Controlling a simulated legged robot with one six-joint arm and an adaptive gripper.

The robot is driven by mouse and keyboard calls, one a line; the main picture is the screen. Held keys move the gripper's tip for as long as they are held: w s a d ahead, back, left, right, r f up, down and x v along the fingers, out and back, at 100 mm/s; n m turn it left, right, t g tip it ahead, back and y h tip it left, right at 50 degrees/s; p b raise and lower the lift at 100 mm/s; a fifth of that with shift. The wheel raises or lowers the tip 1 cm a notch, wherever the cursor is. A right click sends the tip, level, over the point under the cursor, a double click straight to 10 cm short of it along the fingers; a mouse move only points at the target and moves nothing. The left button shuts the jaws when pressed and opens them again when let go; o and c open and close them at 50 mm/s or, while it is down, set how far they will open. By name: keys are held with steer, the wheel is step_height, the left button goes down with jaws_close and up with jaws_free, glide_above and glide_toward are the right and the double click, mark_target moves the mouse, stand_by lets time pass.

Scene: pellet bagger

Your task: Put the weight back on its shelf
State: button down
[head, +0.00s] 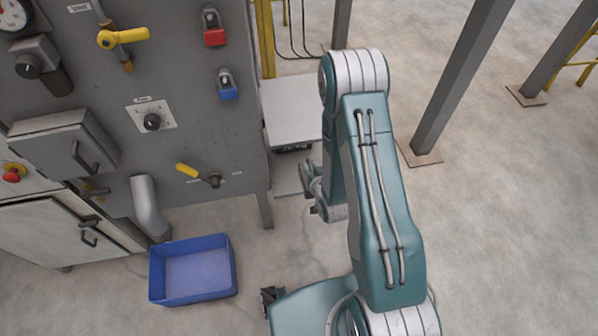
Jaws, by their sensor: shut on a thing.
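My gripper (309,180) shows in the head view to the left of my folded arm, near the right end of the grey panel. It is small in the picture and partly covered by my own wrist. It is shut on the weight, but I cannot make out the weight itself. A pale grey flat top (292,108) stands just beyond the gripper, right of the panel. A lower pale shelf (287,180) lies beneath it, beside the gripper. I cannot tell whether the gripper touches either surface.
The grey machine panel (195,130) with yellow handles and padlocks fills the left. A blue bin (193,270) stands on the floor in front of it. A steel post (462,75) rises at the right. The concrete floor (510,220) at the right is clear.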

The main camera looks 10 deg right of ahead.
steer(key=shift+s+f, duration=0.1)
steer(key=shift+f, duration=0.8)
steer(key=shift+w+f, duration=3.4)
steer(key=shift+w, duration=0.2)
steer(key=shift+w+f, duration=3.15)
steer(key=shift+w, duration=0.25)
steer(key=c, duration=0.7)
jaws_free()
steer(key=shift+s+f, duration=0.1)
steer(key=shift+f, duration=0.05)
steer(key=shift+o, duration=0.2)
